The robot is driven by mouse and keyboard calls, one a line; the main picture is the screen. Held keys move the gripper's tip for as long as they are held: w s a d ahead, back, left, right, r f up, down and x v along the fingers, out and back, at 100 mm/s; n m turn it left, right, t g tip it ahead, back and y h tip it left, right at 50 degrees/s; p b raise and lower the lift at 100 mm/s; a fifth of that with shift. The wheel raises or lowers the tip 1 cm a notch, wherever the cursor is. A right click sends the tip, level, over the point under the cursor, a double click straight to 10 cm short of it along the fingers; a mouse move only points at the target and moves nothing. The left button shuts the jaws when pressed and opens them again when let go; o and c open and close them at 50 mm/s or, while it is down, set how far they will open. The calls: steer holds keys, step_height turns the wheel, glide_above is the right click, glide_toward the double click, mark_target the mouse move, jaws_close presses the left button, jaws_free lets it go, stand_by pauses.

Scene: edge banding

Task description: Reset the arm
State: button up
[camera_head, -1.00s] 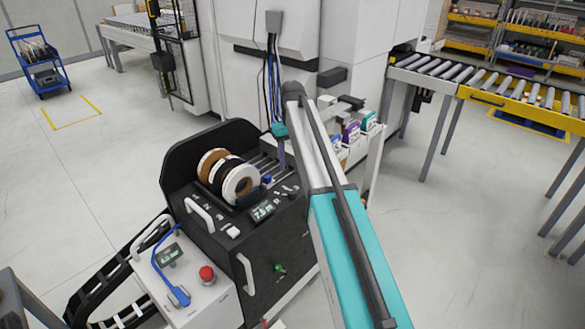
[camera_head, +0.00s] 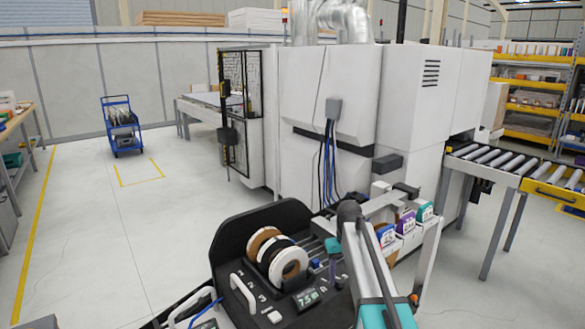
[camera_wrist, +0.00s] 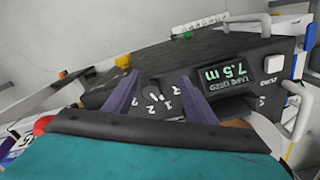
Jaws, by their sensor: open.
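My teal and grey arm (camera_head: 370,260) rises from the bottom of the head view. My gripper's two purple fingers (camera_wrist: 157,88) stand apart with nothing between them in the wrist view. They are in front of the black edge-banding unit (camera_wrist: 165,70), near its numbered dial. The gripper is partly hidden and small in the head view, beside the tape rolls (camera_head: 288,263). These brown, black and white rolls stand upright on the black unit. A lit display (camera_wrist: 220,77) reads 7.5 m.
A large white machine (camera_head: 345,90) stands behind the unit. Coloured cartons (camera_head: 405,222) sit on a rack right of my arm. A roller conveyor (camera_head: 520,170) is at right, and a blue cart (camera_head: 122,125) is far left. Open floor (camera_head: 110,230) lies to the left.

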steer(key=s+f+g, duration=0.2)
steer(key=s+f, duration=1.1)
steer(key=s, duration=0.3)
steer(key=s+f+m+g, duration=0.1)
steer(key=s+f+g, duration=0.1)
steer(key=s+f, duration=1.1)
steer(key=s+a+f+m+g, duration=0.1)
steer(key=s+f, duration=1.3)
steer(key=s, duration=0.7)
steer(key=shift+s+g, duration=0.2)
steer(key=shift+g, duration=0.2)
